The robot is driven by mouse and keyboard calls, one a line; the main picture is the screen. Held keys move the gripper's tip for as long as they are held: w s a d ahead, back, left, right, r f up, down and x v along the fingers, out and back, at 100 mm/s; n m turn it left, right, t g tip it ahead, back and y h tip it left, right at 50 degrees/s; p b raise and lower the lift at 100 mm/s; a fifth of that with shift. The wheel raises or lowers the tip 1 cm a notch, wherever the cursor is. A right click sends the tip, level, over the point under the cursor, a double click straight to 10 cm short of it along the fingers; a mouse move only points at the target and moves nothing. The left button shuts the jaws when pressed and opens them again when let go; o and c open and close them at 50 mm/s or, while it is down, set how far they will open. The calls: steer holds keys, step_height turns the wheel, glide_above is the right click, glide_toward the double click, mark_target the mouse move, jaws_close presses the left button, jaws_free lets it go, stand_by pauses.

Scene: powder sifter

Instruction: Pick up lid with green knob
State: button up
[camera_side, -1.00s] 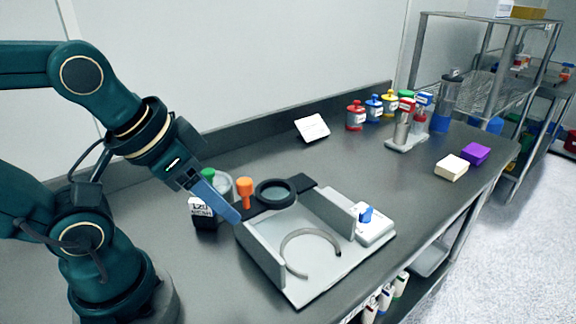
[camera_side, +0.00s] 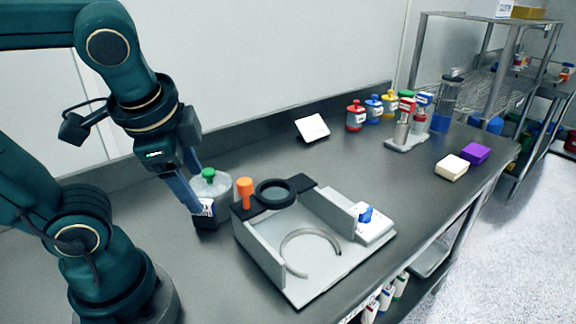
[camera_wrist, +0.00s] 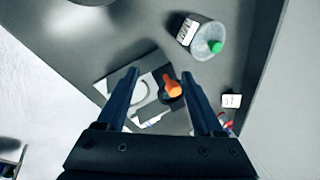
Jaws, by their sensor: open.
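The lid with the green knob (camera_side: 209,174) sits on top of a pale round container beside a black labelled block (camera_side: 205,213), left of the sifter base. In the wrist view the green knob (camera_wrist: 215,47) and its grey lid (camera_wrist: 205,38) show at upper right, outside the line of my fingers. My gripper (camera_side: 196,190) is open and empty. In the side view its blue fingers overlap the left side of the container and label. In the wrist view my gripper (camera_wrist: 163,80) has its two fingers spread wide, with the lid to the right and beyond them.
The grey sifter base (camera_side: 262,262) with an orange knob (camera_side: 244,192) and a dark ring (camera_side: 276,191) stands right of the lid. A white box with a blue knob (camera_side: 366,214) is beside it. Coloured jars (camera_side: 355,115) stand at the back.

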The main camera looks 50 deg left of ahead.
steer(key=w+a+r+m+t+y, duration=0.1)
steer(key=w+a+r+m+y, duration=0.15)
steer(key=a+m+y, duration=0.4)
steer(key=w+a+r+m+t+y, duration=0.1)
steer(key=w+a+m+y, duration=0.15)
steer(key=m, duration=0.75)
glide_toward(208, 173)
steer(key=a, duration=0.1)
steer(key=w+a, duration=0.1)
steer(key=a+f, duration=0.1)
steer(key=shift+w+a+m+y, duration=0.2)
steer(key=shift+w+m+y, duration=0.1)
steer(key=shift+m, duration=0.05)
steer(key=shift+f, duration=0.4)
steer(key=shift+a+f, duration=0.1)
steer(key=shift+x, duration=2.5)
jaws_close()
